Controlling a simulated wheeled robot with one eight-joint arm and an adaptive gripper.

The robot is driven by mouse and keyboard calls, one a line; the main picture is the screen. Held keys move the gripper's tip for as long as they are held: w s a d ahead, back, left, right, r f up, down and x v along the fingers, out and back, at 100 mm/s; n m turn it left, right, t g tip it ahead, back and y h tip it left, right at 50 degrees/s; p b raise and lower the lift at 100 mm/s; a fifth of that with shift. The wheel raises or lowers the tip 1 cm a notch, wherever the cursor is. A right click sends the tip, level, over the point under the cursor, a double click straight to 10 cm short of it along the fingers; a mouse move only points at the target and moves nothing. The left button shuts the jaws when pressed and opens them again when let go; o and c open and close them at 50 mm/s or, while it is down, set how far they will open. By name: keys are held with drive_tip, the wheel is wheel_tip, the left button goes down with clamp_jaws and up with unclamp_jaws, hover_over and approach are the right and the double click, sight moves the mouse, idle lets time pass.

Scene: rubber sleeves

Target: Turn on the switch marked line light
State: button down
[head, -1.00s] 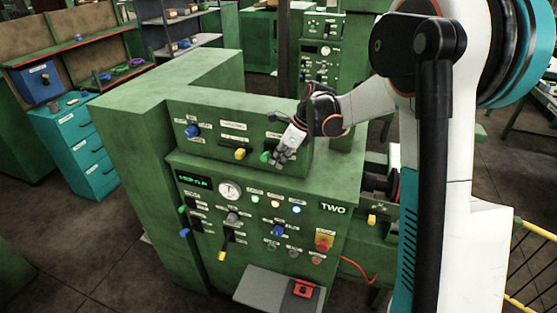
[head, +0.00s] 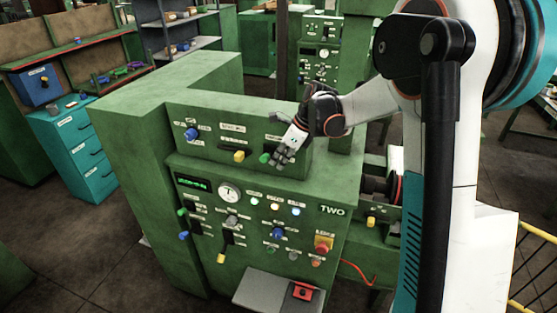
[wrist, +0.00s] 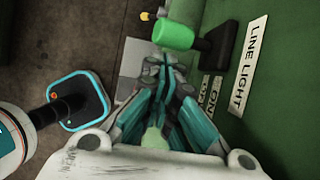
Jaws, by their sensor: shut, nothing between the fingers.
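The line light switch has a green handle (wrist: 174,37) on a black arm and base (wrist: 217,50). It sits on the green panel beside a white "LINE LIGHT" label (wrist: 250,62) in the wrist view. In the head view the green handle (head: 264,158) shows at the right end of the upper panel, just left of my gripper (head: 283,160). My gripper (wrist: 167,72) is shut and empty. Its fingertips lie just below the handle in the wrist picture; whether they touch it I cannot tell. A smaller label reading "ON" (wrist: 214,92) is beside the fingers.
The upper panel also carries a yellow-handled switch (head: 239,157) and a blue knob (head: 192,134). The lower panel has a gauge (head: 229,192), lamps, several switches and a red-and-yellow button (head: 323,244). A grey shelf (head: 262,288) juts out below. Floor is open at the left.

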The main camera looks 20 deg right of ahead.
drive_tip(key=s+d+r+b, duration=0.1)
drive_tip(key=s+d+r, duration=0.1)
drive_tip(key=d+r, duration=0.4)
drive_tip(key=shift+d+r, duration=0.25)
drive_tip(key=shift+d, duration=0.25)
